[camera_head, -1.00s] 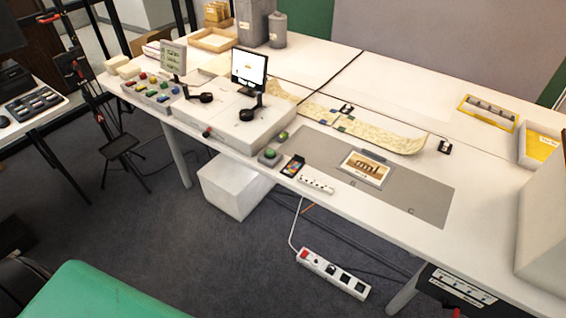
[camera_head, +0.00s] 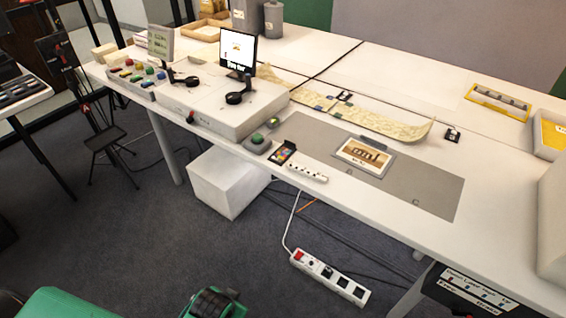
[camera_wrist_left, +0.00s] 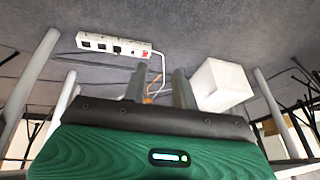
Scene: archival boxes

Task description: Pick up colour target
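The colour target (camera_head: 283,153), a small dark card with bright coloured patches, lies near the front edge of the white table in the head view. It sits between a grey block with a green button (camera_head: 257,143) and a white strip with dark spots (camera_head: 307,172). In the left wrist view, the two grey fingers of my left gripper (camera_wrist_left: 158,88) stand apart with nothing between them, over the floor. The colour target is not in the wrist view. My right gripper is not in view.
A framed picture (camera_head: 364,156) lies on a grey mat (camera_head: 430,190) right of the card. A console with a screen (camera_head: 237,50) stands left. A power strip (camera_head: 329,277), also in the wrist view (camera_wrist_left: 113,44), and a white box (camera_head: 225,183) are on the floor.

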